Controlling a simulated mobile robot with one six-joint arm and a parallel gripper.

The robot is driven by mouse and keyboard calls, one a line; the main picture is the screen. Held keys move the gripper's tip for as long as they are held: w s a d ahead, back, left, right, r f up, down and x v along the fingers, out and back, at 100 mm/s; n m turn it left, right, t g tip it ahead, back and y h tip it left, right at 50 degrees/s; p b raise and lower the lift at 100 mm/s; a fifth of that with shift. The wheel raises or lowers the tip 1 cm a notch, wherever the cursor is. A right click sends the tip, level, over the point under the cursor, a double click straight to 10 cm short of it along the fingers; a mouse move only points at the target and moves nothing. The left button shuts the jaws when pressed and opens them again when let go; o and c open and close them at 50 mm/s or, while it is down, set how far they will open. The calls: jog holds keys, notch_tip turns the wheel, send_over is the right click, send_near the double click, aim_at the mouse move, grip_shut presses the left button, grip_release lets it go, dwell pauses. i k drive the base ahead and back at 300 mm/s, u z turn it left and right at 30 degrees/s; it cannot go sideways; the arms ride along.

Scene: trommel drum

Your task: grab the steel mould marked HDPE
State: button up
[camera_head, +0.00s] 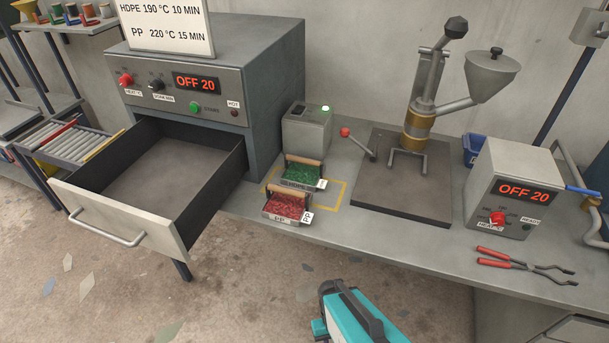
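The steel mould marked HDPE (302,175) sits on the bench inside a yellow outlined area. It is an open tray filled with green granules, with a wooden bar handle across its back and a white tag at its right. The steel mould marked PP (286,206), filled with red granules, stands just in front of it, close to the bench's front edge, and hides part of its front. A teal and black part of my arm shows at the bottom centre, well below the moulds. I cannot make out any gripper fingers.
The oven's drawer (115,220) is pulled out left of the moulds. A grey box with a green light (307,130) stands behind them. A press (418,135) on a dark plate stands to the right, then a heater box (512,190) and red-handled tongs (510,262).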

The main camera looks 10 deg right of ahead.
aim_at(302, 173)
jog(key=u, duration=0.15)
jog(key=k, duration=0.7)
jog(key=u, duration=0.55)
jog(key=k, duration=0.7)
jog(key=u, duration=0.5)
jog(key=i, duration=1.05)
jog(key=u, duration=0.2)
